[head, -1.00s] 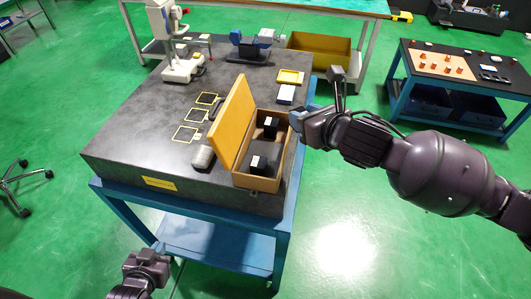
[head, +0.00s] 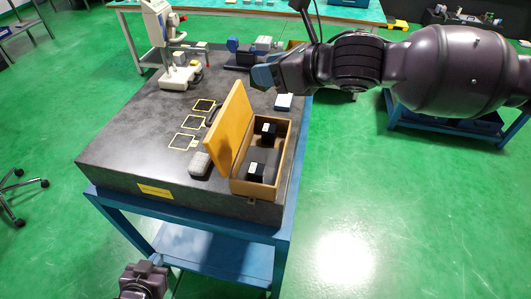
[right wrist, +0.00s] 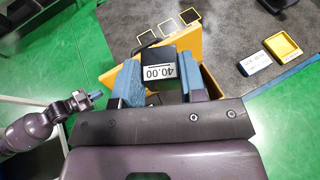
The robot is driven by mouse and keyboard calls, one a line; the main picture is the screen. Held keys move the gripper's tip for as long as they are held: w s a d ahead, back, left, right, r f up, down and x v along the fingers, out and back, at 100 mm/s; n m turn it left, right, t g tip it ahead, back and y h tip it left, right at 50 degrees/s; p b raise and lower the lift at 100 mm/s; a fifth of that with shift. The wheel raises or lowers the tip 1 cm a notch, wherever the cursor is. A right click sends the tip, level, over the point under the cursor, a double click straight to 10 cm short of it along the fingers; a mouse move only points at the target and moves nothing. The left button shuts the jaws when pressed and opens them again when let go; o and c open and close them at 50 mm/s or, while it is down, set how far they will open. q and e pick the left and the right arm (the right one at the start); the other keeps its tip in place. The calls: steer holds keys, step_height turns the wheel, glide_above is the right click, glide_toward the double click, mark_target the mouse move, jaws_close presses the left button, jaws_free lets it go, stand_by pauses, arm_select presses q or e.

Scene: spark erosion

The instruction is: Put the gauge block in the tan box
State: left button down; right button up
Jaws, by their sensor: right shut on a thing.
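The tan box (head: 241,188) sits at the table's right front corner, lid (head: 231,128) raised on its left side. Two black blocks with white labels stand inside it, one behind (head: 268,133) and one in front (head: 256,170). My right gripper (head: 265,75) is above the table, behind the box. The tan lid shows behind that block. The held block is not clear in the head view. My left gripper (head: 145,285) is low in front of the table, its jaws unclear.
Several yellow outlined squares (head: 191,121) mark the dark table top (head: 135,140). A white instrument (head: 178,75) stands at the back left. A white block (head: 284,102) lies behind the box.

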step_height(320, 180, down, 19)
steer(key=shift+f+b, duration=0.1)
steer(key=shift+b, duration=0.2)
stand_by(0.4)
steer(key=shift+f, duration=0.6)
steer(key=o, duration=1.2)
steer(key=shift+f, duration=0.1)
steer(key=shift+r, duration=0.4)
steer(key=shift+s+d+r, duration=0.1)
steer(key=shift+d+r, duration=0.2)
steer(key=shift+d, duration=0.05)
steer(key=v, duration=1.1)
steer(key=shift+s+d+r, duration=0.1)
steer(key=shift+s+r, duration=0.05)
